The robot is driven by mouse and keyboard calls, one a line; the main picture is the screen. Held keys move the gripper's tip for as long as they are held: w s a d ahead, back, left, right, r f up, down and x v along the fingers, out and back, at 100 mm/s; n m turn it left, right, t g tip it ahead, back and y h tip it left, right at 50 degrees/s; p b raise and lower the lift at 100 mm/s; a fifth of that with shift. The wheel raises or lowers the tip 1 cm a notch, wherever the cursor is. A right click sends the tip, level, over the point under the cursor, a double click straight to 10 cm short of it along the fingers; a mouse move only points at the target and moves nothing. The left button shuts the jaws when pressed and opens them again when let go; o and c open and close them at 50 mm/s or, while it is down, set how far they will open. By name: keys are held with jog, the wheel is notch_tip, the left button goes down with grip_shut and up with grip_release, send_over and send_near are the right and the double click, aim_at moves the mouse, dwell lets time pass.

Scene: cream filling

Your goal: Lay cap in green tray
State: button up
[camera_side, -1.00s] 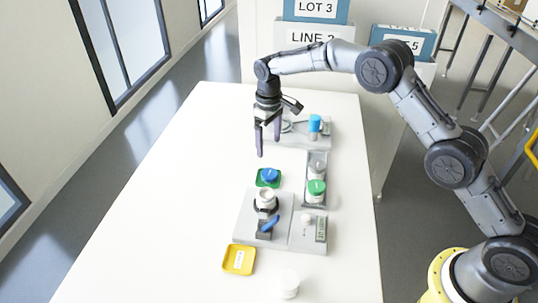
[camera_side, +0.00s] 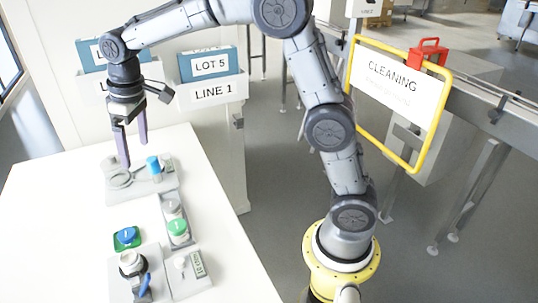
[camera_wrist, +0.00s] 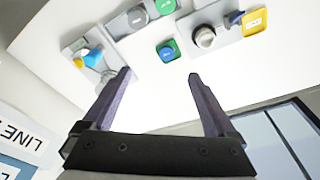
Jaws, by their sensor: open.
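The blue cap (camera_side: 127,235) lies in the green tray (camera_side: 119,245) at the lower left of the side view. The wrist view also shows the cap (camera_wrist: 166,53) on the tray (camera_wrist: 176,46), beyond my fingertips. My gripper (camera_side: 134,153) points down above the far part of the table, apart from the cap and tray. In the wrist view my gripper (camera_wrist: 159,75) has its fingers spread wide, with nothing between them.
A grey station with a blue-topped bottle (camera_side: 154,165) stands near my gripper. A yellow tray (camera_wrist: 255,20) shows in the wrist view. The table's left side is clear.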

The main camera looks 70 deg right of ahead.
jog(key=s+d+m+t, duration=0.1)
jog(key=s+d, duration=0.1)
jog(key=s, duration=1.3)
jog(key=s+d+r+m+t, duration=0.1)
jog(key=s+d+t, duration=0.1)
jog(key=s, duration=1.3)
jog(key=shift+s+d+m+t, duration=0.2)
jog(key=shift+d+m+t, duration=0.05)
jog(key=shift+m+t, duration=0.05)
jog(key=shift+r, duration=0.1)
